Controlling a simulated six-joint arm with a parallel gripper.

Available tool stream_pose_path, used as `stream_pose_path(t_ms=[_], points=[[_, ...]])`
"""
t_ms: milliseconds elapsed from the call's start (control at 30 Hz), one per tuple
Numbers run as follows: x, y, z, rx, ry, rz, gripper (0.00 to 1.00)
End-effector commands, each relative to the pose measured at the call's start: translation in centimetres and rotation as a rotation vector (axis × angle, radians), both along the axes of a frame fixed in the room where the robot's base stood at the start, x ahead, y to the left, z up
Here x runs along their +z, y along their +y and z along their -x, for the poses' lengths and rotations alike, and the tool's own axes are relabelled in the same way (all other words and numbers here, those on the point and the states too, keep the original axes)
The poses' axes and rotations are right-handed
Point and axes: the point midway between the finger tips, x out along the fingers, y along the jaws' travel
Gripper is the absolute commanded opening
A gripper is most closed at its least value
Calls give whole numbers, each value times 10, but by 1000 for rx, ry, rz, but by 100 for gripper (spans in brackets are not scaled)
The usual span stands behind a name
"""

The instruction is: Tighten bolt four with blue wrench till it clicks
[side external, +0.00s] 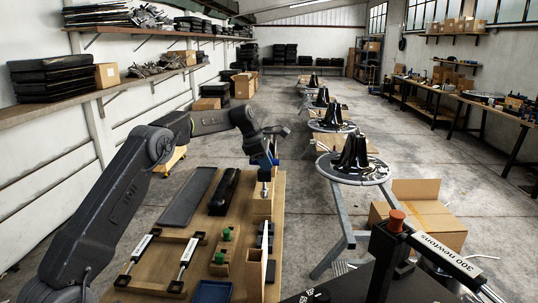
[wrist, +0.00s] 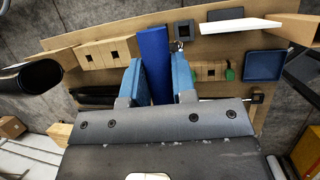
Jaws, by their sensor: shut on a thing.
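The blue wrench (wrist: 153,55) shows in the wrist view as a blue bar between my two fingers. My gripper (wrist: 158,85) is shut on it. In the side external view my gripper (side external: 268,158) is over the far right part of the wooden work board (side external: 205,262), close above a wooden block (side external: 263,206). Whether the wrench touches the block is too small to tell. A black cone-shaped chair base on a round grey plate (side external: 352,168) stands on a trestle to the right, apart from my gripper. Bolt four cannot be picked out.
The board holds a black cylinder (side external: 225,191), a dark flat tray (side external: 188,197), green-knobbed parts (side external: 227,234), clamp-like bars (side external: 188,255) and a blue tray (side external: 213,292).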

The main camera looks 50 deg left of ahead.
Motion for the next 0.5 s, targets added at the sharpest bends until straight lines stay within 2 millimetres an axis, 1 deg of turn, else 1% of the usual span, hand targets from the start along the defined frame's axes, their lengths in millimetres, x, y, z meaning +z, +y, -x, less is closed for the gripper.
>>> stream_pose_path(t_ms=[33, 67, 100, 167, 200, 300, 400, 500], points=[[-15, 0, 0, 1, 2, 2, 0], [-23, 0, 1, 0, 2, 2, 0], [-36, 0, 0, 0, 1, 2, 0], [-54, -1, 0, -1, 1, 3, 0], [-67, -1, 1, -1, 2, 2, 0], [-93, -1, 0, -1, -1, 2, 0], [-111, 0, 0, -3, -2, 0, 0], [-119, 0, -1, -2, -4, 0, 0]])
